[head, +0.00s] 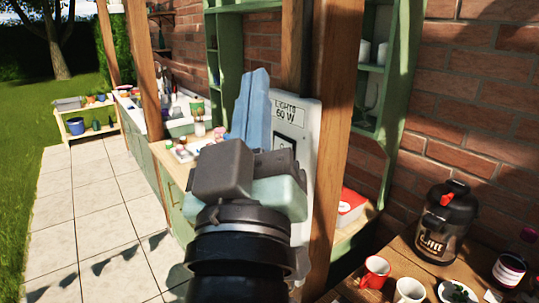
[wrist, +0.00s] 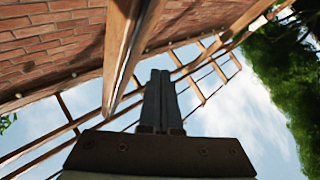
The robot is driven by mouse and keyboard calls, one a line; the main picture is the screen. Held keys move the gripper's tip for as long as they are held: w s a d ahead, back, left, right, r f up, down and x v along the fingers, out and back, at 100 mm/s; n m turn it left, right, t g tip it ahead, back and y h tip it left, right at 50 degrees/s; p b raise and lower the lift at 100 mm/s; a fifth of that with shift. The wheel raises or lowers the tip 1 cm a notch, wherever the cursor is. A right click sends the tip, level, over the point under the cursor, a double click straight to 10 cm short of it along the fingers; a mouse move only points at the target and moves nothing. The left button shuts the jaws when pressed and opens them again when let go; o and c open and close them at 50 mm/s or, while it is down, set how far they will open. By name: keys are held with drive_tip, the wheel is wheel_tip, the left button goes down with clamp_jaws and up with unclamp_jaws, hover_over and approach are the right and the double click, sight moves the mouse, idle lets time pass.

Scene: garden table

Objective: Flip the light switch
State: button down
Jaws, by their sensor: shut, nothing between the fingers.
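The light switch panel (head: 308,125) is a pale plate labelled "LIGHTS 60 W" on the wooden post right of centre in the head view. A dark-framed switch (head: 284,141) shows below the label, and its lower part is hidden behind my gripper. I cannot tell which way it is set. My gripper (head: 257,80) is shut and empty, its blue fingers pointing up just left of the panel in the picture. Whether they touch it cannot be told. In the wrist view my gripper (wrist: 160,76) points up at beams and sky, and no switch is visible there.
The wooden post (head: 332,130) stands close right of my gripper. A cluttered green counter (head: 172,200) lies behind. Paving at left is clear.

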drive_tip(key=w+a+f+n+g+h+p, duration=0.1)
drive_tip(key=w+f+n+g+p, duration=0.1)
drive_tip(key=f, duration=0.6)
drive_tip(key=w+a+f+n+g+p, duration=0.1)
drive_tip(key=f+n+g+p, duration=0.4)
drive_tip(key=f+n, duration=0.3)
drive_tip(key=shift+w+a+f+n+h+p, duration=0.4)
drive_tip(key=shift+n+p, duration=0.2)
drive_tip(key=shift+p, duration=0.1)
drive_tip(key=shift+w+r, duration=0.1)
drive_tip(key=w+d+p, duration=0.2)
drive_tip(key=w, duration=0.4)
drive_tip(key=w+d+f+p, duration=0.1)
drive_tip(key=w+d+p, duration=0.1)
drive_tip(key=w, duration=0.4)
drive_tip(key=shift+d+f+p, duration=0.2)
drive_tip(key=shift+d+p, duration=0.2)
drive_tip(key=shift+p, duration=0.35)
